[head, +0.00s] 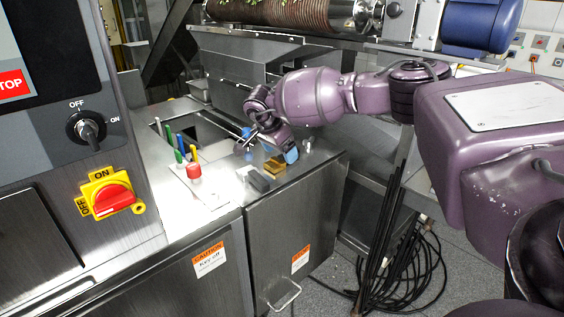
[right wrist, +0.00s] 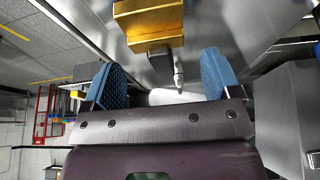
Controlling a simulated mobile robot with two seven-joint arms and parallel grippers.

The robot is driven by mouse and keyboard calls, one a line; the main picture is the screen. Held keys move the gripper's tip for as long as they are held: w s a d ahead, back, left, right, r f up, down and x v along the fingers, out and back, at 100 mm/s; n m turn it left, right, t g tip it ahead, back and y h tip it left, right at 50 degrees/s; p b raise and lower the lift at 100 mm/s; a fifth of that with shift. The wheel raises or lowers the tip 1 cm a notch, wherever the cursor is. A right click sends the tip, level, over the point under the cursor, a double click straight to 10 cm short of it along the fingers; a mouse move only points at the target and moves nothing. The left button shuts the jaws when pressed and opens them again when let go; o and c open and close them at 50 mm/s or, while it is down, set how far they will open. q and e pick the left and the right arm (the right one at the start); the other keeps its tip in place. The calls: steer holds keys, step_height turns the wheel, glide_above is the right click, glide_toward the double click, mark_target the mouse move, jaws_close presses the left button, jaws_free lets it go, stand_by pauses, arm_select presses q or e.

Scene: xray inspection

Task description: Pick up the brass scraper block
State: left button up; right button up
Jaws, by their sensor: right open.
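The brass scraper block (head: 275,165) sits on the steel counter, close below my right gripper (head: 270,147) in the head view. In the right wrist view the brass block (right wrist: 148,22) is gold and blocky at the top of the picture, with a dark part beside its lower edge. My right gripper (right wrist: 163,78) shows two blue fingers spread wide with nothing between them. The block lies beyond the fingertips, apart from them. In the head view the gripper and its blue finger partly cover the area around the block. My left gripper is not in view.
A dark block (head: 258,180) lies just left of the brass block. A control panel (head: 60,100) rises at left. The counter's front right edge is near the block.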

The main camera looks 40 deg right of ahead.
mark_target(282, 156)
steer(key=shift+x, duration=1.1)
steer(key=shift+a, duration=0.1)
steer(key=shift+r, duration=0.1)
steer(key=shift+c, duration=0.5)
steer(key=c, duration=1.1)
steer(key=shift+o, duration=0.2)
step_height(282, 156, up, 10)
steer(key=p, duration=0.1)
